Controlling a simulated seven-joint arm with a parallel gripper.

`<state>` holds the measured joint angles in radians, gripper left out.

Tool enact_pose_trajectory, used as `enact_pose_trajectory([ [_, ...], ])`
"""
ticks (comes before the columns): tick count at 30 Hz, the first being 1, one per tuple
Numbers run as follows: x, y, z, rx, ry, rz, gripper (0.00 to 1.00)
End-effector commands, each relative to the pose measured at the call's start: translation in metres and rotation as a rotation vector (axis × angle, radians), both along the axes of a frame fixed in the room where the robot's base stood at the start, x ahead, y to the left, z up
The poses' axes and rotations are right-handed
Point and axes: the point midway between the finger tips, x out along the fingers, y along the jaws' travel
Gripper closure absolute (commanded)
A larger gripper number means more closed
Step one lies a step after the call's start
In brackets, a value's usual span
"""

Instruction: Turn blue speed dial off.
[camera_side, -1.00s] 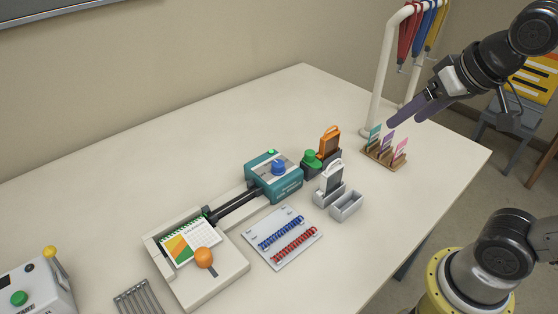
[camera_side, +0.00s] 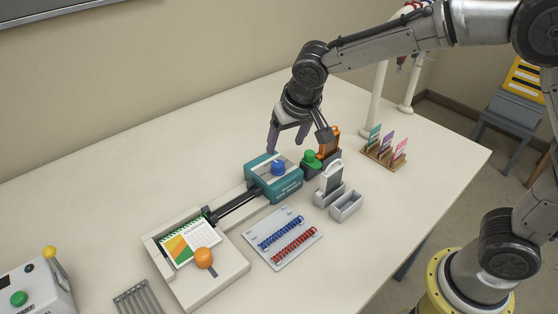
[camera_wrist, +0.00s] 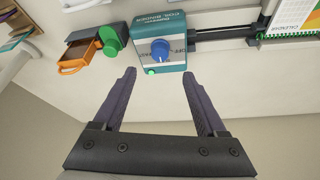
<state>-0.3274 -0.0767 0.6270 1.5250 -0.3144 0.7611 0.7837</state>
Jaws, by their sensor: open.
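The blue speed dial (camera_side: 278,168) sits on top of a teal box (camera_side: 288,187) at the middle of the table. In the wrist view the blue dial (camera_wrist: 160,50) has a white pointer mark, and a light label with partly readable lettering lies around it. A small green light (camera_wrist: 151,72) shows at the box's edge nearest my gripper. My gripper (camera_side: 285,151) is open and empty, above and just behind the teal box. In the wrist view the purple fingers of my gripper (camera_wrist: 164,75) are spread wide, apart from the dial.
An orange-handled holder with a green knob (camera_side: 311,158) stands right of the box. A grey-white holder (camera_side: 331,184) is in front of it. A white tray with a calendar and orange knob (camera_side: 203,258) lies left. Card stand (camera_side: 385,152) is at right. The back-left table is clear.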

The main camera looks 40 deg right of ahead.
Motion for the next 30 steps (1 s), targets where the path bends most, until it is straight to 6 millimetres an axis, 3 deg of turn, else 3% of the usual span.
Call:
enact_pose_trajectory([
  [6, 0.016, -0.005, -0.042, -0.001, 0.003, -0.002, 0.26],
  [12, 0.028, -0.008, -0.071, 0.000, 0.002, -0.002, 0.26],
  [18, 0.035, -0.010, -0.086, 0.000, 0.000, -0.001, 0.26],
  [28, 0.036, -0.010, -0.089, 0.001, -0.001, -0.001, 0.26],
  [30, 0.036, -0.010, -0.089, 0.001, -0.001, -0.001, 0.37],
])
